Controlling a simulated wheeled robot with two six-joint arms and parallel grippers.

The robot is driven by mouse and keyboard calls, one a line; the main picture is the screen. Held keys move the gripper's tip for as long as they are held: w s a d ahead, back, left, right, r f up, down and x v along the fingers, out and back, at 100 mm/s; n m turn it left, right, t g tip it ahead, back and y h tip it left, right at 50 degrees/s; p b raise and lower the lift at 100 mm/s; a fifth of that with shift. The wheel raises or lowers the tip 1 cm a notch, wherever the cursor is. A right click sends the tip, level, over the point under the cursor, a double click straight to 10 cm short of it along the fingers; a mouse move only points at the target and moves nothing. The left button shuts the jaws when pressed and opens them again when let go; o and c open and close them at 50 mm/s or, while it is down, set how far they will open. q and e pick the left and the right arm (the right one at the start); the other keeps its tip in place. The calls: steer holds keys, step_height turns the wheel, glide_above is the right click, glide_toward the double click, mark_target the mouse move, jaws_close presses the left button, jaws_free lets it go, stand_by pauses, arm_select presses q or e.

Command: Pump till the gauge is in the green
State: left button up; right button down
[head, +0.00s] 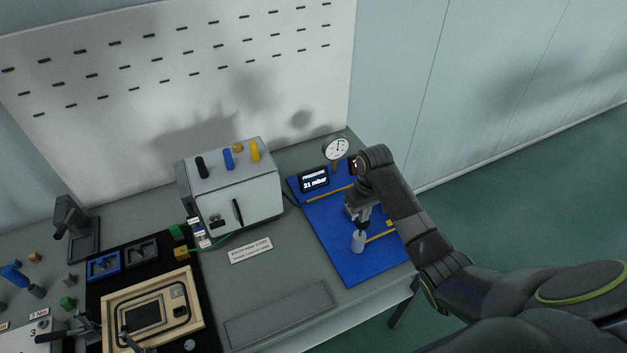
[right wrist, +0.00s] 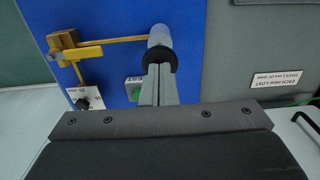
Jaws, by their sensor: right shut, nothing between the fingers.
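The round white gauge (head: 336,148) stands at the back of the blue board (head: 346,268); its needle is too small to read against any green band. A small dark display (head: 313,179) beside it appears to read 21 mbar. The pump (head: 358,243) is a pale upright cylinder on the board, and in the right wrist view the pump (right wrist: 160,36) shows a black ring at its top. My right gripper (head: 363,226) is shut and empty, with its fingertips (right wrist: 158,72) right at the black ring; I cannot tell whether they touch it. My left gripper is not in view.
A brass pipe runs to a yellow-handled valve (right wrist: 76,54), with a black knob (right wrist: 82,103) near it. A grey box (head: 236,190) with coloured pegs stands left of the board. A wooden-framed fixture (head: 110,312) lies at front left. The table between is mostly clear.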

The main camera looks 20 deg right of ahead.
steer(key=shift+f+b, duration=0.9)
steer(key=shift+f, duration=1.4)
step_height(320, 180, up, 3)
steer(key=p, duration=0.3)
steer(key=shift+r, duration=1.3)
steer(key=shift+r, duration=2.55)
